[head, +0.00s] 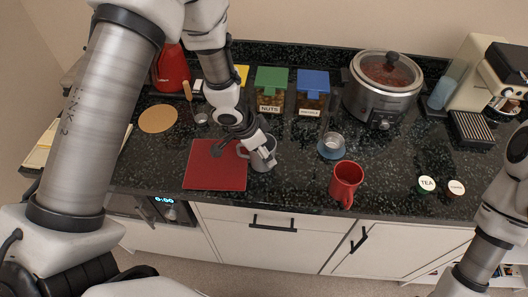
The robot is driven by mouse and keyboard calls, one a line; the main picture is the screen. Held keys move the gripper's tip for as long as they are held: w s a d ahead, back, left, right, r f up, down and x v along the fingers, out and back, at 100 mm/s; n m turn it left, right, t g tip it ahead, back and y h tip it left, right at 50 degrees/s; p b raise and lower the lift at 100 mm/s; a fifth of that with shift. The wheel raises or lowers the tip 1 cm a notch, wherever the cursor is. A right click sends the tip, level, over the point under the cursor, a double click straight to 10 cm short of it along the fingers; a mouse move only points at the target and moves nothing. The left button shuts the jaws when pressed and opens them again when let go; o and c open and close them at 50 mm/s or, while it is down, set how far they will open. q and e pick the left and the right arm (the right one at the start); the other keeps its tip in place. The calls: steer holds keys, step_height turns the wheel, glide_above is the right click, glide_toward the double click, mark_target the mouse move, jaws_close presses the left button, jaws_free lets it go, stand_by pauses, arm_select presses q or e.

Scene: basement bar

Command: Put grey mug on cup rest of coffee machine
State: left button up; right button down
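The grey mug (264,163) stands on the dark counter at the right edge of the red mat, partly hidden by my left gripper. My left gripper (257,152) points down at the mug's rim and overlaps it. Whether its fingers are closed on the mug cannot be made out. The coffee machine (474,72) stands at the back right, with its dark slatted cup rest (471,129) low in front; nothing is seen on the rest. My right arm comes up at the right edge, and its gripper is not visible.
A red mug (345,182) stands near the counter's front edge. A small glass on a blue saucer (331,149), a slow cooker (382,88), and TEA (426,184) and another round lid (456,187) lie between the grey mug and the machine. Green and blue-lidded boxes stand behind.

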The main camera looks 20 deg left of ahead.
arm_select(q)
steer(key=o, duration=1.8)
steer(key=shift+c, duration=0.2)
